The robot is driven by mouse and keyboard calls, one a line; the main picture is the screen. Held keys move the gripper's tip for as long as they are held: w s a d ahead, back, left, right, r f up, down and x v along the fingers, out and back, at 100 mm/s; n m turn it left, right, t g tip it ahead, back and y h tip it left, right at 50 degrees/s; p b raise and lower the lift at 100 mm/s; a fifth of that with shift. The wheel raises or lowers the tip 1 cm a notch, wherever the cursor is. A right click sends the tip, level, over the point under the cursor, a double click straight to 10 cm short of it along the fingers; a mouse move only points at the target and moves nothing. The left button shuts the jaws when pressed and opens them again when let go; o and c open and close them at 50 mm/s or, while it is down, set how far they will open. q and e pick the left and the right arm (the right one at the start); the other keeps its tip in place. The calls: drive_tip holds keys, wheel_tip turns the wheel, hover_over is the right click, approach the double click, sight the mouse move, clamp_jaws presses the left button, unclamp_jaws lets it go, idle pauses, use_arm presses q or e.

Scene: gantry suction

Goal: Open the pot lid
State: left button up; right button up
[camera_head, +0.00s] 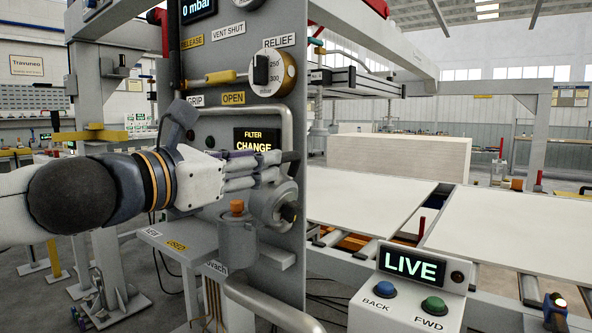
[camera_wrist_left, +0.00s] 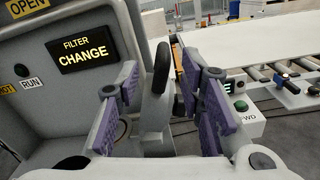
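The grey round filter pot (camera_head: 272,207) sticks out from the grey panel below the "FILTER CHANGE" display, with its end facing right and a dark knob on it. In the left wrist view, a grey lid part (camera_wrist_left: 154,115) with a black upright handle (camera_wrist_left: 162,68) stands between the fingers. My left gripper (camera_head: 266,170) is at the upper side of the pot in the head view. In the wrist view my left gripper (camera_wrist_left: 166,108) is open, its purple pads on either side of the handle with gaps. The fingers partly hide the pot. My right gripper is not in view.
A bent grey pipe (camera_head: 288,118) runs close to the gripper. A control box (camera_head: 410,300) showing "LIVE" and white sheets (camera_head: 365,212) lie to the right.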

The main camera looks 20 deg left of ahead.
sight(298, 153)
use_arm(q)
drive_tip(key=x, duration=1.1)
drive_tip(key=shift+d+f, duration=0.2)
drive_tip(key=shift+c, duration=0.6)
clamp_jaws()
